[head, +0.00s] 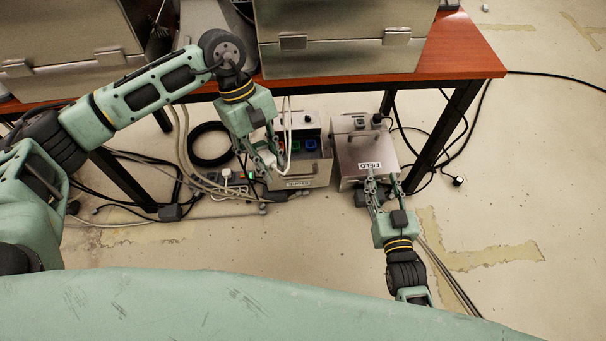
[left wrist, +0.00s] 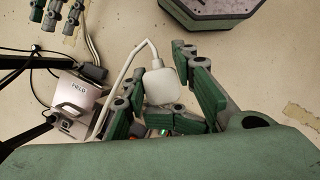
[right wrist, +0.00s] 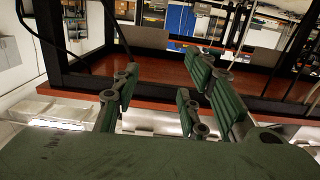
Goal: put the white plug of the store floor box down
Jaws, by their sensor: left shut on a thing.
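The white plug (left wrist: 162,87) sits between the fingers of my left gripper (left wrist: 160,75) in the left wrist view, with its white cable looping away. My left gripper (head: 263,162) is shut on it, beside the left metal floor box (head: 308,178); the plug is hard to make out in the head view. That box has an open top with blue and green parts inside, and its label is too small to read surely. My right gripper (head: 383,178) is open and empty at the front of the box labelled FIELD (head: 352,152). Its spread fingers (right wrist: 160,75) show in the right wrist view.
A power strip (head: 220,192) with plugs and tangled cables lies on the floor left of the boxes. The wooden table (head: 465,50) with metal cases and black legs stands over them. A loose black plug (head: 458,181) lies at right. Floor in front is mostly clear.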

